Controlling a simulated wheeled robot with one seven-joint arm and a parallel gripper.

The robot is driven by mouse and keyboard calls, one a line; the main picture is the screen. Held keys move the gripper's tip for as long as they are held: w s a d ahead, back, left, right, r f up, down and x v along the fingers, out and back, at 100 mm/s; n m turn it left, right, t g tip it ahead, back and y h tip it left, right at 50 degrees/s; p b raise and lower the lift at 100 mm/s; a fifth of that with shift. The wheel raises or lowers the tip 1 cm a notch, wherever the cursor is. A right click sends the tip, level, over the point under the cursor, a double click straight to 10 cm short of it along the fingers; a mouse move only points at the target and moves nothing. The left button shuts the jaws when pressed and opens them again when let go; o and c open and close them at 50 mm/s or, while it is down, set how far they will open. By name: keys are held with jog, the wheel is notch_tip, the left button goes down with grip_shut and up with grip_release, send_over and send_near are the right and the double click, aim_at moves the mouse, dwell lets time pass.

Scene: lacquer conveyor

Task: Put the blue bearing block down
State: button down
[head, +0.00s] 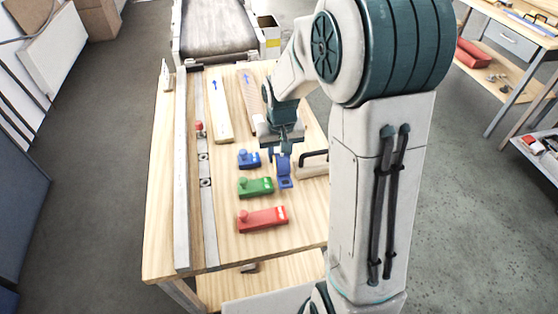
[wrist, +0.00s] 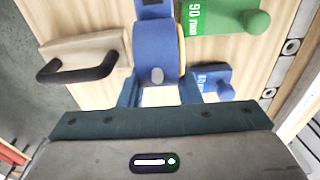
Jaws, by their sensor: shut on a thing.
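The blue bearing block (head: 285,172) is an upright rounded housing on a flat foot, right of the small coloured blocks on the wooden table (head: 165,215). In the wrist view the bearing block (wrist: 157,50) sits between the fingers of my gripper (wrist: 158,92), which is shut on it. In the head view my gripper (head: 280,150) reaches down onto its top from above. The block looks upright and close to the tabletop; I cannot tell whether its foot touches the wood. Its bore is not clearly visible.
Blue (head: 249,159), green (head: 255,187) and red (head: 262,218) knobbed blocks stand just left. A wooden block with a black handle (head: 314,162) is close on the right. A conveyor (head: 215,28) adjoins the far edge.

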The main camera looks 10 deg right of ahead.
aim_at(280, 163)
jog(key=shift+f+p, duration=0.35)
jog(key=shift+f, duration=1.55)
jog(key=shift+f, duration=0.15)
jog(key=c, duration=1)
grip_release()
jog(key=shift+c, duration=0.2)
